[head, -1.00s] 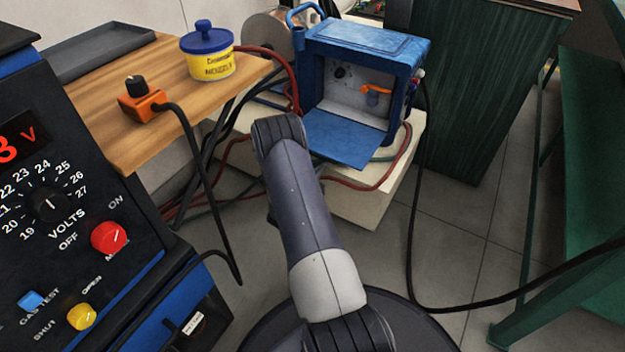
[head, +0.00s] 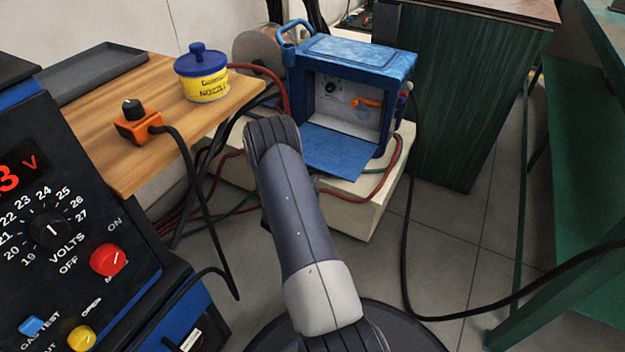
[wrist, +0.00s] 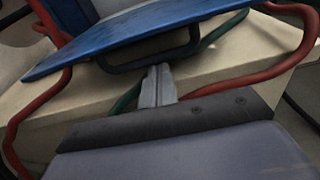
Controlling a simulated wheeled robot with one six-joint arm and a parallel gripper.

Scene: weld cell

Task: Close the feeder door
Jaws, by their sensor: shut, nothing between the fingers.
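The blue wire feeder (head: 352,62) stands on a pale block in the head view. Its door (head: 338,150) hangs folded down and open at the front, so the pale inside with an orange lever (head: 367,102) shows. In the wrist view the door (wrist: 150,36) spans the top as a blue panel, with a dark bar handle (wrist: 150,58) below its edge. My gripper (wrist: 158,72) is shut and empty, its fingertips at or just below the handle; I cannot tell whether they touch it. In the head view my arm hides the gripper.
Red and green hoses (wrist: 262,72) run around the pale block (head: 345,215). A wooden shelf (head: 110,165) holds a yellow tub (head: 204,82) and an orange knob box (head: 138,125). A black power source (head: 70,225) is at left, green benches at right. Floor is open right of the block.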

